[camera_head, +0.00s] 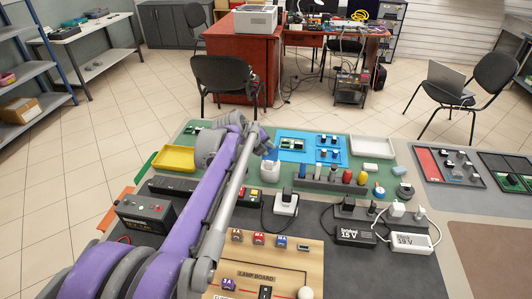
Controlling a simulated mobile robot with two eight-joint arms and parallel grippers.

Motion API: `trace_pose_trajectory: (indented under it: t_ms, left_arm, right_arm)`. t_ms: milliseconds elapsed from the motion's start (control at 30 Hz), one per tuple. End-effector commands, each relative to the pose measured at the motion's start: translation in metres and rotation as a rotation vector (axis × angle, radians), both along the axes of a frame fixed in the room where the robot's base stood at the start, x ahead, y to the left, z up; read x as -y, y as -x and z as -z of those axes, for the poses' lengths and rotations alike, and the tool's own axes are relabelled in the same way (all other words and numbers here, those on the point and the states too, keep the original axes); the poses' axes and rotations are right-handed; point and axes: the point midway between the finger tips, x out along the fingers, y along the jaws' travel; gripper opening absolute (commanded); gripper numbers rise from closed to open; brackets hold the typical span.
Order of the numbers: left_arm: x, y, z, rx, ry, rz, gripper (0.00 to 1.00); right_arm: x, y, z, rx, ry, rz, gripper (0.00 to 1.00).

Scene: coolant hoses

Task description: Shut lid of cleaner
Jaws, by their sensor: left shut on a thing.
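My left arm reaches in from the lower left across the table. Its gripper (268,150) is at the far side, just above a small white pot (270,173), which looks like the cleaner. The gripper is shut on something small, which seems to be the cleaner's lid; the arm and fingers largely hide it. I cannot tell how far open the lid is. My right gripper is not in view.
A yellow tray (174,159) lies left of the arm, a blue mat (297,146) with small boards behind the pot. A row of coloured-handled tools (347,176) stands to the right. A white tray (372,147) is further right. A black battery box (146,214) and a wooden lamp board (285,262) lie nearer.

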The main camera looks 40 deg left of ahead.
Motion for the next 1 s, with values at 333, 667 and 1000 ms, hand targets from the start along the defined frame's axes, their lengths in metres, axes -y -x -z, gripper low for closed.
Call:
trace_pose_trajectory:
  t_ms: [333,667,1000]
  left_arm:
    - [-0.011,-0.021,-0.001,-0.291,0.160,0.001,0.00]
    - [-0.020,-0.037,0.006,-0.560,0.310,0.000,0.00]
    - [-0.025,-0.047,0.015,-0.764,0.422,0.003,0.00]
  right_arm:
    - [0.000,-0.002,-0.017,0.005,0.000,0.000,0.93]
    - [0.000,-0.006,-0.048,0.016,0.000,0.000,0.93]
    - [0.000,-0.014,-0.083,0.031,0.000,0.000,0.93]
